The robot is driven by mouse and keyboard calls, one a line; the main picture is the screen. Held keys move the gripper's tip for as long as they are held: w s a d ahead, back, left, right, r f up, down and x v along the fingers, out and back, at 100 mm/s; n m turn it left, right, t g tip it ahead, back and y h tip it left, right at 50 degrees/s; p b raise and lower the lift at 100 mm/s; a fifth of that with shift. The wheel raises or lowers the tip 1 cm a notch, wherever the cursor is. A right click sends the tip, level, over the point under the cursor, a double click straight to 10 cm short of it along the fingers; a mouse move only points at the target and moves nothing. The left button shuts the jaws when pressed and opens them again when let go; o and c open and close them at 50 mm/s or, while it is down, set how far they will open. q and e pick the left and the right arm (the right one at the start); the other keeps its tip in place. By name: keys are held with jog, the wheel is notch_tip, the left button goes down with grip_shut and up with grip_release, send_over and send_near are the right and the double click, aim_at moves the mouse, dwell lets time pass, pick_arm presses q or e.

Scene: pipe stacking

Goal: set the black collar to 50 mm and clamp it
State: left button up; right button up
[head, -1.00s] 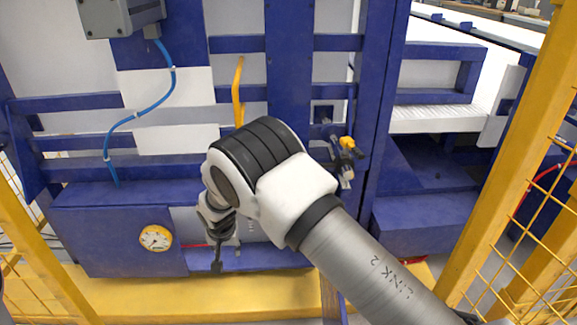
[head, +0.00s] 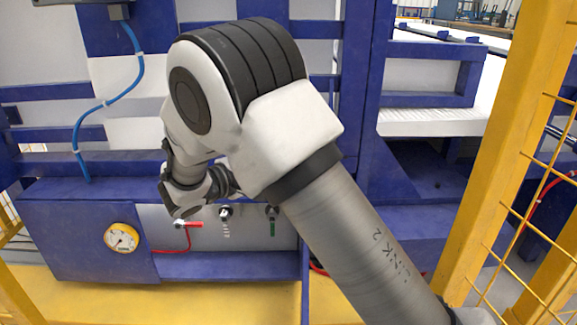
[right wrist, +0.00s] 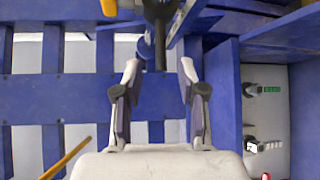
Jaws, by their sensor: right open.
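A dark fitting (right wrist: 160,10) with a dark stem pointing down shows at the top of the right wrist view, cut off by the edge. It may be the black collar, but I cannot read any scale or tell whether it is clamped. My right gripper (right wrist: 160,66) is open, its two fingers apart on either side of the stem's lower end. The fingers do not visibly touch the stem. In the head view my right arm hides the gripper and the fitting. My left gripper is not in view.
A blue frame (head: 355,130) stands close behind my arm. A yellow piece (right wrist: 108,8) is near the dark fitting. A yellow mesh fence (head: 500,150) stands at right.

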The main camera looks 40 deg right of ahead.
jog(key=d+b, duration=0.1)
jog(key=d, duration=0.4)
jog(key=d+f+b, duration=0.1)
jog(key=d, duration=0.1)
jog(key=shift+w+d+f+b, duration=0.1)
jog(key=shift+w+d+b, duration=0.1)
jog(key=shift+b, duration=0.1)
grip_shut()
